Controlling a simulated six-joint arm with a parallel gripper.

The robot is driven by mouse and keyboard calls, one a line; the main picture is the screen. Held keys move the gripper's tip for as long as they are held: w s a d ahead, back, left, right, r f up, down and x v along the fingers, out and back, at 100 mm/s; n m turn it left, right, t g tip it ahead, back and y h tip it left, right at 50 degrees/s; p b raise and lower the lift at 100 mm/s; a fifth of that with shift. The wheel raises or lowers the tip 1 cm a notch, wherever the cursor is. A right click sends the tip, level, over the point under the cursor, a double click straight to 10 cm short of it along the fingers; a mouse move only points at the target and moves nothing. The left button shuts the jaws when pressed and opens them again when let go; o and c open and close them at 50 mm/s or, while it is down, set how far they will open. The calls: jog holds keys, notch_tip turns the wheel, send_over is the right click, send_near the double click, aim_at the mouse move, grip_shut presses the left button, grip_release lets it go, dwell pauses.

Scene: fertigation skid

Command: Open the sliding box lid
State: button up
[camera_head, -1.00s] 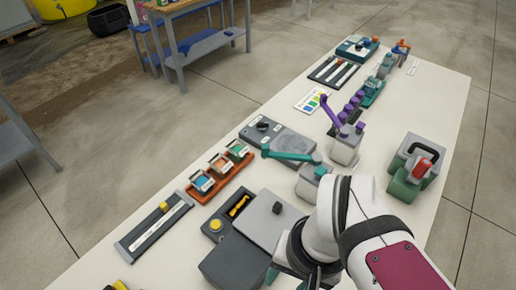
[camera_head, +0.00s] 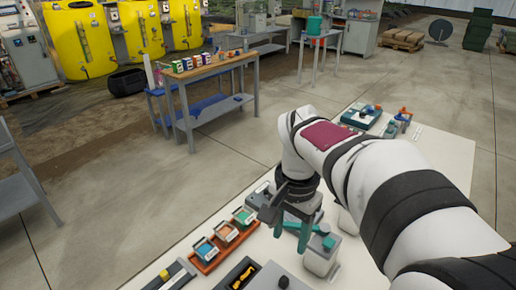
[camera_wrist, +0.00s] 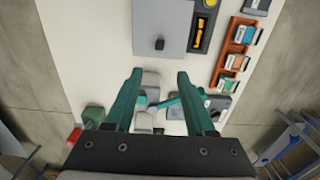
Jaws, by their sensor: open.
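The sliding box has a flat grey lid (camera_wrist: 160,20) with a small black knob (camera_wrist: 159,44). Beside the lid, a dark slot (camera_wrist: 199,37) is uncovered and a yellow-and-black item lies in it. In the head view only part of the lid (camera_head: 268,277), its knob (camera_head: 283,282) and the slot (camera_head: 238,274) show at the bottom edge. My gripper (camera_wrist: 160,74) is open and empty, its teal fingers apart and pointing towards the knob side of the lid. In the head view my gripper (camera_head: 292,238) is above the bench, beyond the box, touching neither lid nor knob.
A grey valve block (camera_head: 321,254) with a teal lever stands close under my gripper. An orange tray (camera_head: 205,266) with several small boxes lies beside it. A green-and-grey device (camera_wrist: 93,115) with a red part stands at the lower left of the wrist view.

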aim_at(284, 279)
notch_tip(284, 279, down, 15)
jog(key=shift+s+f, duration=0.1)
grip_shut()
dwell(1.4)
